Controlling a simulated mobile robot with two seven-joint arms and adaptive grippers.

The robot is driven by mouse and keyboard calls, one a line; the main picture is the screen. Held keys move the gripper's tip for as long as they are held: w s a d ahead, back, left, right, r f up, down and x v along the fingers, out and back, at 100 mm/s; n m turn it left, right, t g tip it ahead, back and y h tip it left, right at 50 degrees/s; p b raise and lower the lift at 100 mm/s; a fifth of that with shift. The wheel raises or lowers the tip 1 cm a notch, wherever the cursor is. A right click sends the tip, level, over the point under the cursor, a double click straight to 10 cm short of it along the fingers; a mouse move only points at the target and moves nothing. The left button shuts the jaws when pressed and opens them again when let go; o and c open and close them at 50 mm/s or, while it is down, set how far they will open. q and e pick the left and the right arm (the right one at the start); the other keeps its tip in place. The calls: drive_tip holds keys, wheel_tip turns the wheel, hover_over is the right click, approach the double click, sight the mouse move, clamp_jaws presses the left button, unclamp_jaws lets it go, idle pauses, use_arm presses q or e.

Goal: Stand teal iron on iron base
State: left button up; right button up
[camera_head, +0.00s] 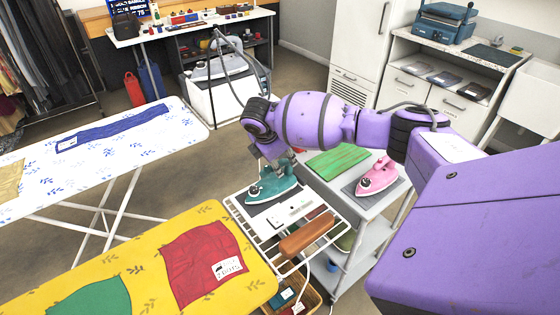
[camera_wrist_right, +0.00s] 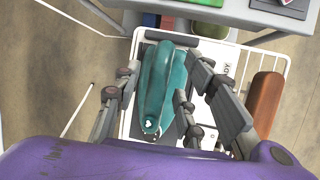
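My right gripper (camera_head: 279,162) is at the iron's top. In the wrist view the gripper's fingers (camera_wrist_right: 157,85) stand on either side of the teal iron (camera_wrist_right: 153,98), close to its sides. Whether they press on it is not clear. My left gripper is not in view.
A brown wooden roller (camera_head: 306,236) lies on the rack right of the iron. A pink iron (camera_head: 376,177) stands on a grey pad, beside a green board (camera_head: 338,160). A yellow ironing board (camera_head: 150,270) with red and green cloths is at front left. A basket hangs below.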

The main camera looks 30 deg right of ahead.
drive_tip(key=v, duration=1.1)
drive_tip(key=shift+r+p, duration=0.25)
drive_tip(key=shift+p, duration=0.15)
drive_tip(key=shift+s+a, duration=0.1)
drive_tip(key=shift+s, duration=0.05)
drive_tip(key=shift+f, duration=0.1)
